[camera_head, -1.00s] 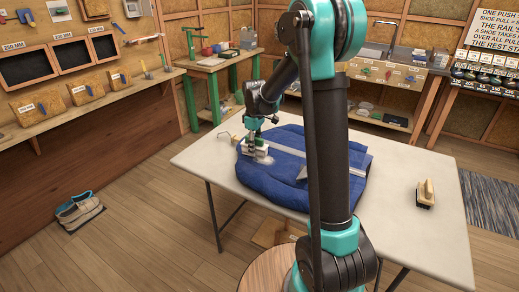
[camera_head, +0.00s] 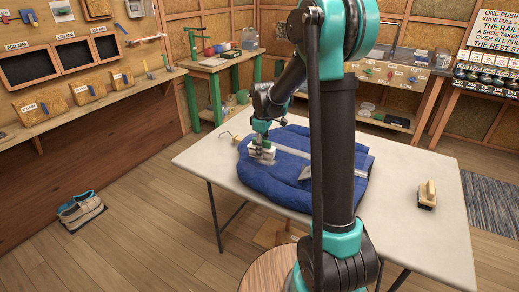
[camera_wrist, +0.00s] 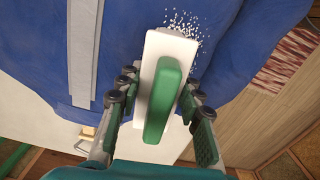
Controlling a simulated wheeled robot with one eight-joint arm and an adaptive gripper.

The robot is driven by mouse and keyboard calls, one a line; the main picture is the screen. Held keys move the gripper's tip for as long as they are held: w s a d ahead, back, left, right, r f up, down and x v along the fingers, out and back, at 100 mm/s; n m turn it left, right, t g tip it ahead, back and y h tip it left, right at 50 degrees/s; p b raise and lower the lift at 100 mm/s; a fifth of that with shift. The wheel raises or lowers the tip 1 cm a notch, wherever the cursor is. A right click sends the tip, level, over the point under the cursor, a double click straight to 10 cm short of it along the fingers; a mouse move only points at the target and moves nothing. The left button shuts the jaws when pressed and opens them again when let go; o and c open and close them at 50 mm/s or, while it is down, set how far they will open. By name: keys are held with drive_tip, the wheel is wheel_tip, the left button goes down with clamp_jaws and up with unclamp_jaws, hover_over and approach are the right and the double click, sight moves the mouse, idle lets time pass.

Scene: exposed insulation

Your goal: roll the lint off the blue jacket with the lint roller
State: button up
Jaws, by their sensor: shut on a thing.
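The blue jacket (camera_head: 285,190) lies spread on the pale table, with a grey strip across it. In the wrist view the jacket (camera_wrist: 225,50) fills the upper part, and white lint specks (camera_wrist: 183,24) lie on it just beyond the roller's far end. My gripper (camera_head: 261,152) is over the jacket's far left part. In the wrist view, its fingers (camera_wrist: 158,98) are shut on the green handle of the white lint roller (camera_wrist: 170,47). The roller is at the jacket's surface; whether it touches is not clear. My arm hides part of the jacket's right side.
The pale table (camera_head: 400,230) has free room at right, where a wooden-handled brush (camera_head: 427,194) stands. A small hooked metal piece (camera_head: 230,136) is at the table's left edge. Shoes (camera_head: 80,209) sit on the floor at left. A round wooden stool (camera_head: 268,270) is in front.

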sight(269, 151)
drive_tip(key=shift+s+d+f, duration=0.1)
drive_tip(key=shift+s+d, duration=0.45)
drive_tip(key=shift+d, duration=0.2)
drive_tip(key=shift+s+d+f, duration=0.1)
drive_tip(key=shift+s+d, duration=0.45)
drive_tip(key=shift+d, duration=0.15)
drive_tip(key=shift+c, duration=0.4)
drive_tip(key=shift+s+d+r, duration=0.1)
drive_tip(key=shift+s+d, duration=0.4)
drive_tip(key=shift+d, duration=0.2)
drive_tip(key=shift+s+d, duration=0.45)
drive_tip(key=shift+d, duration=0.2)
drive_tip(key=shift+s+a, duration=0.3)
drive_tip(key=shift+s, duration=0.2)
clamp_jaws()
drive_tip(key=shift+w+a, duration=0.55)
drive_tip(key=shift+a, duration=0.2)
drive_tip(key=shift+w+a, duration=0.55)
drive_tip(key=shift+a, duration=0.2)
drive_tip(key=shift+w+a, duration=0.7)
drive_tip(key=shift+a, duration=0.25)
drive_tip(key=shift+w+a, duration=0.7)
drive_tip(key=shift+a, duration=0.25)
drive_tip(key=shift+w+a, duration=0.7)
drive_tip(key=shift+a, duration=0.25)
drive_tip(key=shift+f, duration=0.2)
drive_tip(key=shift+s+d, duration=0.1)
